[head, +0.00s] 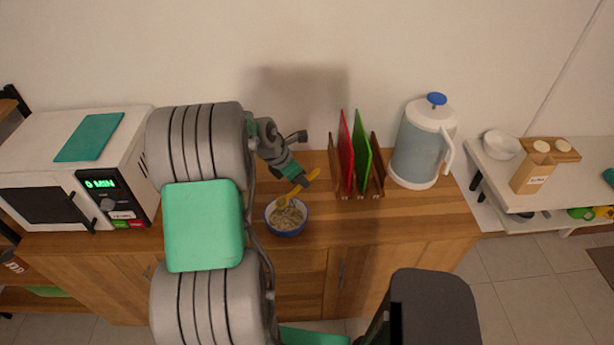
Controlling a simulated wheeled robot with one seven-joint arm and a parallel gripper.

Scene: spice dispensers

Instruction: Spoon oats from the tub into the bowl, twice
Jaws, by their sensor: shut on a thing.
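A blue-rimmed bowl (286,232) with pale oat-like flakes in it stands on the wooden counter, right of my arm's large links. My gripper (304,180) is above and behind the bowl, shut on a yellow spoon (294,192). The spoon tilts down to the left, its lower end over the bowl's back rim. I cannot tell whether it touches the flakes or carries any. I make out no separate oat tub; part of the counter is hidden behind my arm.
A microwave (75,175) is at left. Counter right of the bowl is clear.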

